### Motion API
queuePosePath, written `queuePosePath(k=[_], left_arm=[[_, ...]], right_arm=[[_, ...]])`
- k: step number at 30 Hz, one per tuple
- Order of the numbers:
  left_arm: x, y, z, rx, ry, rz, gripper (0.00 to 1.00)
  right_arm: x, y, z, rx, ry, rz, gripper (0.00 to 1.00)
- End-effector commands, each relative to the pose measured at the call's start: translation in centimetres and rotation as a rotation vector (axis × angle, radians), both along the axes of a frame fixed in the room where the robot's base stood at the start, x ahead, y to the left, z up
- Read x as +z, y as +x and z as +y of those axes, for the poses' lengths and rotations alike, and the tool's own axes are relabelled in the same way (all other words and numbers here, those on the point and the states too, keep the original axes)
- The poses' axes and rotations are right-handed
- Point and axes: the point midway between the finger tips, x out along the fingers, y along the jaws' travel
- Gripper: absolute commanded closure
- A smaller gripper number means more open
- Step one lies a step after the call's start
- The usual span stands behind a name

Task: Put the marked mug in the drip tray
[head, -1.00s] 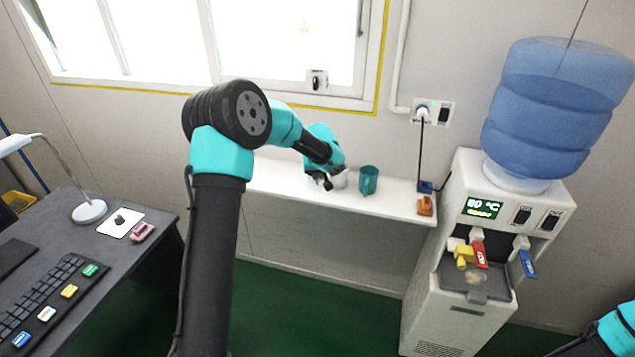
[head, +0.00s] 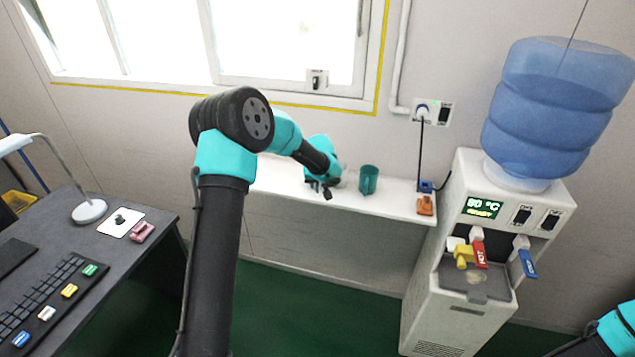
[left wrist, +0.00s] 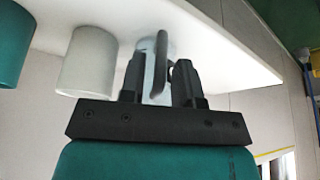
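My left gripper (head: 326,190) is at the white shelf, left of a teal mug (head: 368,180). In the left wrist view its fingers (left wrist: 158,82) are apart, with a mug's upright handle (left wrist: 160,65) between them and small gaps beside it. That mug's body is mostly hidden behind the handle and fingers. A pale mug (left wrist: 88,60) and the teal mug (left wrist: 12,45) stand to its left there. No mark on any mug can be made out. The drip tray (head: 490,291) is under the dispenser's taps. My right gripper is out of view; only its arm shows at lower right.
The mugs stand on the narrow shelf (head: 285,180) below the window. The dispenser (head: 425,300) has red and blue taps, a yellow piece by the red one, and a blue bottle on top. An orange object (head: 425,206) sits at the shelf's right end. A desk is at left.

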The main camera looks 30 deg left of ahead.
Motion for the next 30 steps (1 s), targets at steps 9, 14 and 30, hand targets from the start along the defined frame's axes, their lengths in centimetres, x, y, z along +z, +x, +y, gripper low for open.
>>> queuePosePath(k=[9,14,30], left_arm=[[0.1,0.0,0.0,0.001,0.0,0.0,0.62],[0.8,-0.1,-0.1,0.001,0.0,-0.002,0.62],[9.0,-2.8,-2.2,-0.001,0.0,-0.003,0.62]], right_arm=[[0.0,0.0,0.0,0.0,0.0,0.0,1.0],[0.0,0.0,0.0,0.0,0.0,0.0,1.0],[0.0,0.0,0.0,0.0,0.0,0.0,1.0]])
